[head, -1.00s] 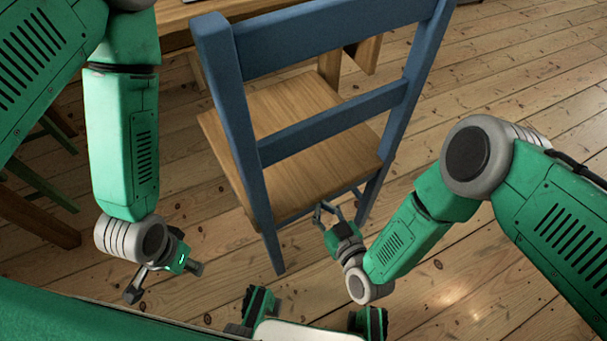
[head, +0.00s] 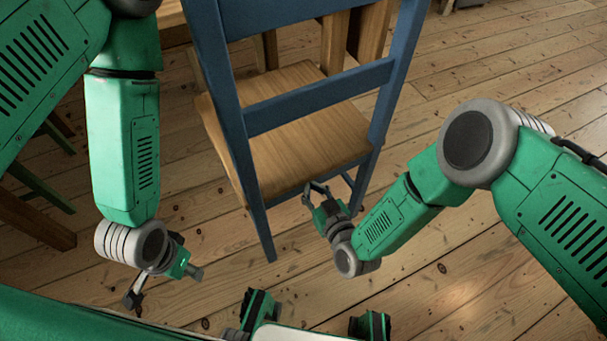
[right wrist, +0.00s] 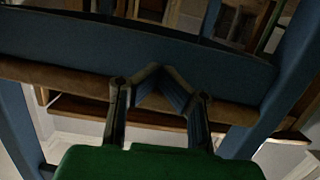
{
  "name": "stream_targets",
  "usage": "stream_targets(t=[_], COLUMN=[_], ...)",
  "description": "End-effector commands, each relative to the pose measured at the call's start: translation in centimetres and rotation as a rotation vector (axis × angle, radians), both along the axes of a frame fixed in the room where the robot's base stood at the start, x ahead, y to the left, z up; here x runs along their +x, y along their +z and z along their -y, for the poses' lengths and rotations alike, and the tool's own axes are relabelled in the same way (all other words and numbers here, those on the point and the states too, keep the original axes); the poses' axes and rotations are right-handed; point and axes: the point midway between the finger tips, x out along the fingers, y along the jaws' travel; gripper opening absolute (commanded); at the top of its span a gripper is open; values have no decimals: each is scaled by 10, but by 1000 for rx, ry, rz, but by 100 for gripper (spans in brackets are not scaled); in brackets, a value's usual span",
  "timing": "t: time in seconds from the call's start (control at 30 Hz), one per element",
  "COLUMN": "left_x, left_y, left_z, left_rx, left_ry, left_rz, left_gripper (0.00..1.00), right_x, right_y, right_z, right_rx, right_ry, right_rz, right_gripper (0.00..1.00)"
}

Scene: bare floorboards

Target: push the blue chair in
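The blue chair (head: 318,102) stands in the middle of the head view with its back towards me and its wooden seat (head: 290,150) beyond. The wooden table (head: 172,14) is partly seen behind it, mostly hidden by the chair and my arm. My right gripper (head: 316,187) is shut and empty, low at the seat's rear edge between the back legs. In the right wrist view its fingertips (right wrist: 157,70) meet in front of the seat edge and a blue rail (right wrist: 130,55); contact cannot be told. My left gripper (head: 165,284) is open and empty, left of the chair and apart from it.
Green chair legs (head: 40,185) and a wooden piece (head: 35,222) stand at the left. Wooden legs or panels (head: 350,40) show beyond the blue chair. The floorboards (head: 500,90) to the right are clear.

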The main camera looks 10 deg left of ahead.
Motion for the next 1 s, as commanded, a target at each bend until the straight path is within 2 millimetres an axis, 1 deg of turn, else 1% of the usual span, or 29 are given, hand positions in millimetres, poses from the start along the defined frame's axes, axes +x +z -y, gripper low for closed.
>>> stream_targets(t=[0.03, 0.63, 0.8, 1.0], left_x=[0, 0, 0, -1], left_y=[-3, -17, -19, -19], left_z=[0, 0, 0, 0], left_rx=[0, 0, 0, 0], left_ry=[0, 0, -2, -3], left_rz=[0, 1, -1, -2], left_gripper=[40, 40, 40, 40], right_x=[6, 35, 40, 40], right_y=[2, 3, 5, 5], right_z=[-3, -25, -30, -30], right_rx=[4, 6, 8, 9], right_ry=[-1, 0, 2, 2], right_rz=[9, 9, 10, 10], right_gripper=[0, 0, 0, 0])
